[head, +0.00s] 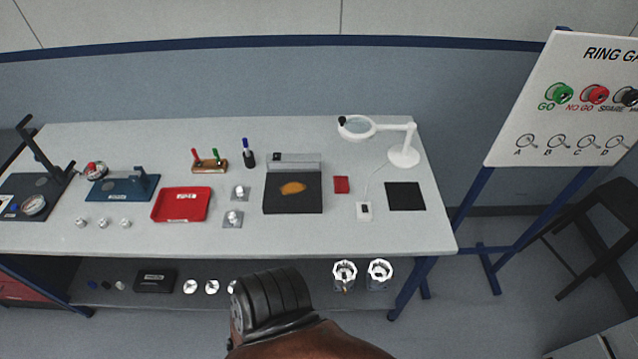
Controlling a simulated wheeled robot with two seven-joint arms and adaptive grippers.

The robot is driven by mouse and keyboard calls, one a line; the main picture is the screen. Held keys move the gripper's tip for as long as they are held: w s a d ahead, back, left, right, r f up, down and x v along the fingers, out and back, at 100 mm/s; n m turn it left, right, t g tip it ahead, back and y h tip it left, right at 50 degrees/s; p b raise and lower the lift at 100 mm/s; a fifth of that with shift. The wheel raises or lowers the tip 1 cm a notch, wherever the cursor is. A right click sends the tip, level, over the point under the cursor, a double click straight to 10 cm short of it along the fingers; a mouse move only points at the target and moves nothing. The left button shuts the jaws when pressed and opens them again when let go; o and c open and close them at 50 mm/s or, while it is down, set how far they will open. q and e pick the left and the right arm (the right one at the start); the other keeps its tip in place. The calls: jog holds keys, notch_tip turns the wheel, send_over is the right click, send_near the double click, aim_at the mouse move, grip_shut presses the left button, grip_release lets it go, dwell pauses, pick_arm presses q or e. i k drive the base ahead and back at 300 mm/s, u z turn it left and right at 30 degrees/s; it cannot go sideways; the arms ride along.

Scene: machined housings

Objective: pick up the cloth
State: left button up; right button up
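No thing is labelled as the cloth, and I cannot tell for certain which item it is. A small flat red square (341,184) lies on the grey bench (300,240), right of a dark tray (292,206); it could be a folded cloth. A crumpled orange-brown piece (293,188) lies on that dark tray and could also be cloth. A flat black square (405,196) lies near the bench's right end and looks like a mat. Neither of my grippers shows in the head view.
A red tray (181,205), a pen holder (209,166) and gauge stands (124,188) are further left. Metal parts (345,274) sit on the lower shelf.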

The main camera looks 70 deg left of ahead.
aim_at(341, 182)
jog(key=u, duration=2.05)
